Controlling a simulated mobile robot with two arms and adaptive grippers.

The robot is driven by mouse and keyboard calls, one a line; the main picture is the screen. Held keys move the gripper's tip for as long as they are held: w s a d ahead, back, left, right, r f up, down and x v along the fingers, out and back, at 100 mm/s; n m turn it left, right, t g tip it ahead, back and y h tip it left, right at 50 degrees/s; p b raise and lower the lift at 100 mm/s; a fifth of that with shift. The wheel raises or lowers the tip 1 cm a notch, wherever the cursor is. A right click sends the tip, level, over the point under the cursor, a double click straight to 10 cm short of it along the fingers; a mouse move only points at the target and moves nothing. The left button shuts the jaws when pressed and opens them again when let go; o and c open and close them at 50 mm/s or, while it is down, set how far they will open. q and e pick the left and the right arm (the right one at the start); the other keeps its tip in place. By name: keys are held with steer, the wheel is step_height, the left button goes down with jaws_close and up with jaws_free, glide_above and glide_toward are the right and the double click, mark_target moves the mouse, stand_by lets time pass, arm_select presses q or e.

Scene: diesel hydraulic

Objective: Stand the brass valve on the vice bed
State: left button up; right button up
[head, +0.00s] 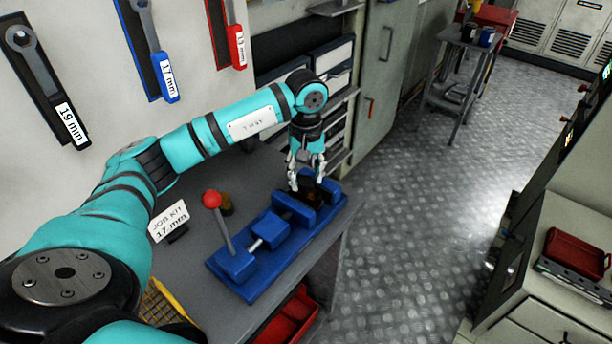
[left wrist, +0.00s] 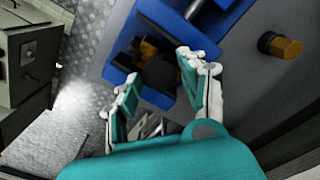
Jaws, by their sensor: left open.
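The blue vice (head: 235,264) is on the grey workbench, with a lever topped by a red ball. A brass and dark piece, which looks like the brass valve (left wrist: 149,49), is between the vice jaws, with a round black top toward the camera. In the head view it is a dark brown shape (head: 311,192), partly hidden by the jaws and fingers. Whether it rests flat on the bed is hard to tell. My left gripper (head: 306,184) points down just above it, fingers open and apart on either side. The left wrist view shows the gripper (left wrist: 159,67) too. My right gripper is out of view.
A small brass fitting (left wrist: 282,46) lies on the bench beside the vice; it also shows in the head view (head: 227,203). A "JOB KIT 17 mm" card (head: 169,221) stands nearby. A red bin (head: 288,318) is below the bench edge. Wrenches hang on the wall.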

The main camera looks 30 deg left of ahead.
arm_select(q)
steer(key=shift+r+p, duration=0.7)
steer(key=shift+r, duration=0.75)
steer(key=o, duration=0.6)
steer(key=shift+c, duration=0.2)
step_height(320, 180, up, 12)
